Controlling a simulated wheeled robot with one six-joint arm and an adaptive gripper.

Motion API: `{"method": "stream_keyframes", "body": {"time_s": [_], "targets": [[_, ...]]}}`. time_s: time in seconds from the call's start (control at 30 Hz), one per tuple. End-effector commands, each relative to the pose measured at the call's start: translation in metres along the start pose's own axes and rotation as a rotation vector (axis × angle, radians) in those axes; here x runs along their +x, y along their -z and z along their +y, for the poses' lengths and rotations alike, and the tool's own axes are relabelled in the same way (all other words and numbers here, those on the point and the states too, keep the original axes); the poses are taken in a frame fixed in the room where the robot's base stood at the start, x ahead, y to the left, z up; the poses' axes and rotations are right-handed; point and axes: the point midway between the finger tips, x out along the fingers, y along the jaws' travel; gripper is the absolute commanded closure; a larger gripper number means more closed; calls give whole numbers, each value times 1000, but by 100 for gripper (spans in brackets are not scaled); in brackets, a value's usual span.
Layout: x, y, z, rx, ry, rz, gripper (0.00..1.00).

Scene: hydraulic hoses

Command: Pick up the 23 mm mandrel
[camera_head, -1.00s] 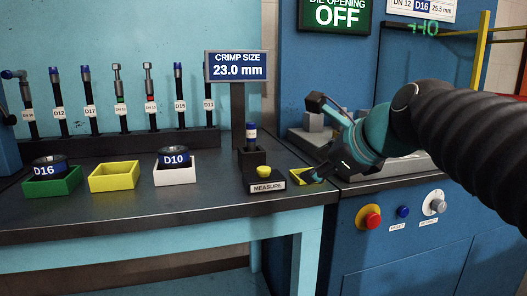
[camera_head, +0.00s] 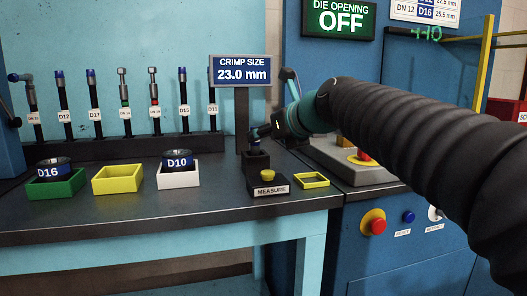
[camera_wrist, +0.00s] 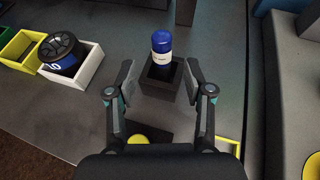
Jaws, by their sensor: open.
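The mandrel is a short cylinder (camera_wrist: 162,45) with a blue cap and a white label, seen in the wrist view. It stands upright in a black square holder (camera_wrist: 158,84) on the measuring unit; its label is too small to read. My gripper (camera_wrist: 158,80) is open and empty, with its two fingers apart on either side of the holder in the picture and the mandrel beyond, between their lines. In the head view my gripper (camera_head: 259,133) is at the mandrel's height above the holder (camera_head: 256,161) and hides most of the mandrel.
The display (camera_head: 240,71) reads CRIMP SIZE 23.0 mm on a post just behind. A yellow button (camera_head: 267,175) and an empty yellow frame (camera_head: 312,181) are close by. Green, yellow and white trays (camera_head: 178,180) stand left. A hose rack (camera_head: 120,146) lies behind.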

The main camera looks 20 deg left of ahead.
Motion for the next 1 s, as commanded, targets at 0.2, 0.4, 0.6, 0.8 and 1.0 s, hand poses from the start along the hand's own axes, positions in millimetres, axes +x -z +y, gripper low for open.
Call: {"method": "stream_keyframes", "body": {"time_s": [0.2, 0.4, 0.6, 0.8, 1.0], "targets": [[14, 0, -1, -1, -1, 1, 48], [42, -1, -3, 0, -1, 2, 48], [56, -2, -3, -1, 0, -1, 48], [57, -2, -3, -1, 1, -1, 48], [57, -2, -3, -1, 1, 0, 93]]}}
